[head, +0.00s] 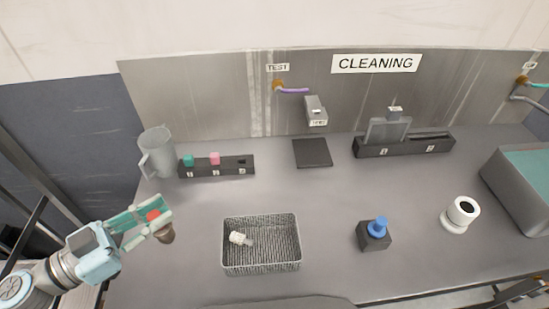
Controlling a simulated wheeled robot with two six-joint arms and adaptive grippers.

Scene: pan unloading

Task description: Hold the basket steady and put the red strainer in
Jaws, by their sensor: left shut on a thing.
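The wire basket (285,217) stands on the grey counter near the front edge, left of centre. A small white fitting (240,238) lies inside it, toward the left. My left gripper (152,218) is left of the basket and apart from it, at the counter's left end. It is shut on the red strainer (153,216); a red part shows between the pale green fingers, and a brownish cup-like part sticks out below the fingertips. The fingers hide much of it. No gripper touches the basket. My right gripper is not in view.
A clear jug (157,155) and a dark rack (230,167) with small caps stand behind at left. A blue-topped block (375,235) and a white round container (460,214) stand right of the basket. A grey bin (520,190) is far right. The middle counter is clear.

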